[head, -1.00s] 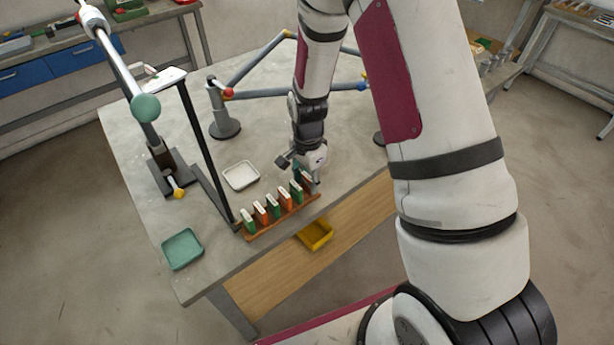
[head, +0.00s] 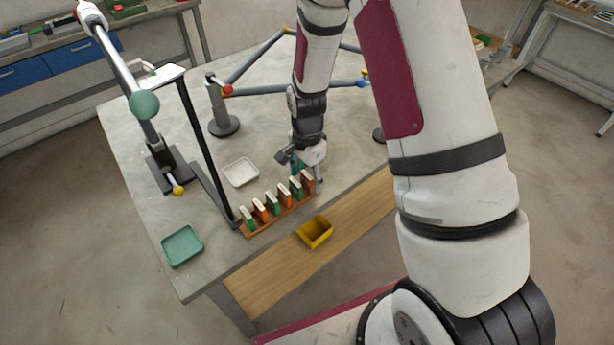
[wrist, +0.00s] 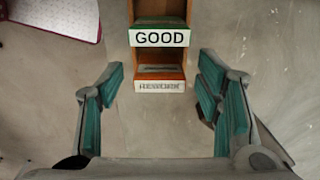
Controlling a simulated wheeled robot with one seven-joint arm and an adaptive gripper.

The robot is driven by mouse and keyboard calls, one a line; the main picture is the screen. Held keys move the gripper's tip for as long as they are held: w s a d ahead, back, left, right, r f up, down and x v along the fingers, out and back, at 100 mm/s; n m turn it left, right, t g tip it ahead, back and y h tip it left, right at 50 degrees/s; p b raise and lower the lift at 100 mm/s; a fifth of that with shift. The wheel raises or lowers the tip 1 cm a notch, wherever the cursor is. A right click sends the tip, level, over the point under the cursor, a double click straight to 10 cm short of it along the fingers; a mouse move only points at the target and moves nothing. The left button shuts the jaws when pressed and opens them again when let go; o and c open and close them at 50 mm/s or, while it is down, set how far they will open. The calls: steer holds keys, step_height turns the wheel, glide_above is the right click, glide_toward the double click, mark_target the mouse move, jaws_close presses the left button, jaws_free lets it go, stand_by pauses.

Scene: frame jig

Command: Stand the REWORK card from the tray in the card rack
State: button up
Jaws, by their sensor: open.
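The card rack (head: 280,217) is a brown strip near the table's front edge, holding several upright cards, green and orange in turn. The REWORK card (wrist: 160,86) stands in the rack's end slot, its white label edge facing the wrist camera; in the head view it is the rightmost card (head: 307,182). A green GOOD card (wrist: 160,37) stands just beyond it. My gripper (wrist: 161,80) is open, with one teal-padded finger on each side of the REWORK card and gaps showing between. In the head view my gripper (head: 309,170) is at the rack's right end.
A white tray (head: 240,173) lies behind the rack and looks empty. A teal tray (head: 182,247) is at the table's left corner. A yellow bin (head: 315,233) sits in front of the rack. A black post (head: 207,150) rises by the rack's left end.

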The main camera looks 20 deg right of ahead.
step_height(320, 180, up, 12)
steer(key=shift+f, duration=0.25)
steer(key=s+r+n+t, duration=0.5)
steer(key=s+r+n, duration=0.9)
steer(key=s+r, duration=0.7)
steer(key=v, duration=0.2)
steer(key=shift+r, duration=0.45)
